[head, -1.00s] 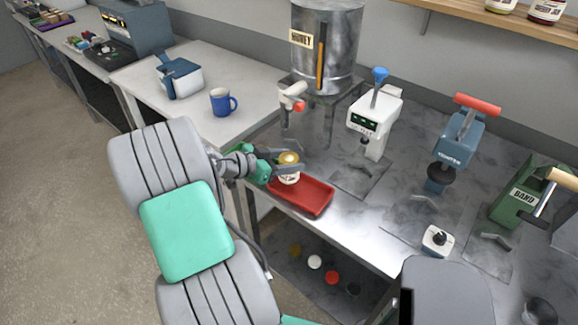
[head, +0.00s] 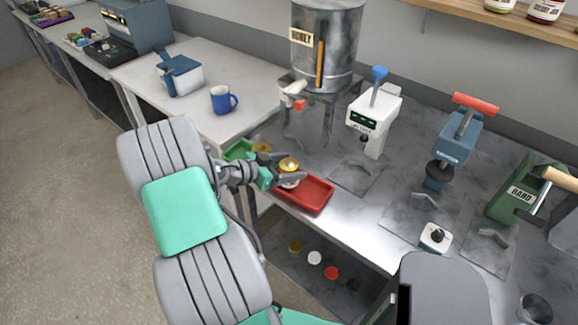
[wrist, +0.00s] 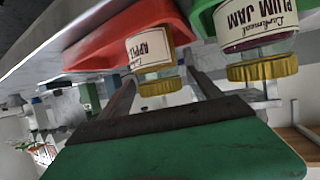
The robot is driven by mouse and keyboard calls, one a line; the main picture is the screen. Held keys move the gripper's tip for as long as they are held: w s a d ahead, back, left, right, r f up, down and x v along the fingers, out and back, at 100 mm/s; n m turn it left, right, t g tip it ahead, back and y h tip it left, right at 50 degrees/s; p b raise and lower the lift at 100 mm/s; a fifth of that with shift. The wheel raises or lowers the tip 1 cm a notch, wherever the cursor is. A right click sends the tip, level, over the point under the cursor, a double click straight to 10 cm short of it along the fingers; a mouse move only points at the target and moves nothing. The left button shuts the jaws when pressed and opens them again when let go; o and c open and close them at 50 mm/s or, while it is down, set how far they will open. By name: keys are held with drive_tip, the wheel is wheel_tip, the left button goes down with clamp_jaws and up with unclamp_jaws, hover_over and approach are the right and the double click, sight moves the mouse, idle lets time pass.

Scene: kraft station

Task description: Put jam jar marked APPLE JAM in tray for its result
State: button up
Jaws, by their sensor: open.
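The APPLE JAM jar (head: 289,166), with a gold lid and pale label, stands at the left end of the red tray (head: 318,196). In the wrist view the jar (wrist: 150,48) shows part of its label, "APPLE", and its base end meets the red tray (wrist: 105,38). My gripper (head: 294,170) is open, with one finger on each side of the jar; the wrist view shows both fingers (wrist: 163,74) apart around it. I cannot tell whether either finger touches the glass.
A PLUM JAM jar (wrist: 255,30) stands in a green tray (head: 238,150) left of the red one, close to my gripper. A honey tank (head: 325,50), a white tester (head: 375,120) and a blue press (head: 455,140) stand behind and right. A blue mug (head: 222,99) is at left.

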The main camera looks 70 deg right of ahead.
drive_tip(key=shift+r, duration=0.1)
drive_tip(key=w+a+r+n+t+y+b, duration=0.3)
drive_tip(key=w+a+n+t, duration=0.55)
drive_tip(key=w+a, duration=1.15)
drive_tip(key=w+a+r+n+t+y, duration=0.1)
drive_tip(key=a+r+n+t+y, duration=0.1)
drive_tip(key=a+n, duration=0.7)
drive_tip(key=w+a+r+n+t+y, duration=0.1)
drive_tip(key=a+n+y, duration=0.4)
drive_tip(key=a, duration=1.4)
drive_tip(key=r+n+t, duration=0.1)
drive_tip(key=n, duration=0.3)
drive_tip(key=shift+w+p, duration=0.35)
drive_tip(key=shift+w, duration=0.05)
drive_tip(key=shift+a+r, duration=0.1)
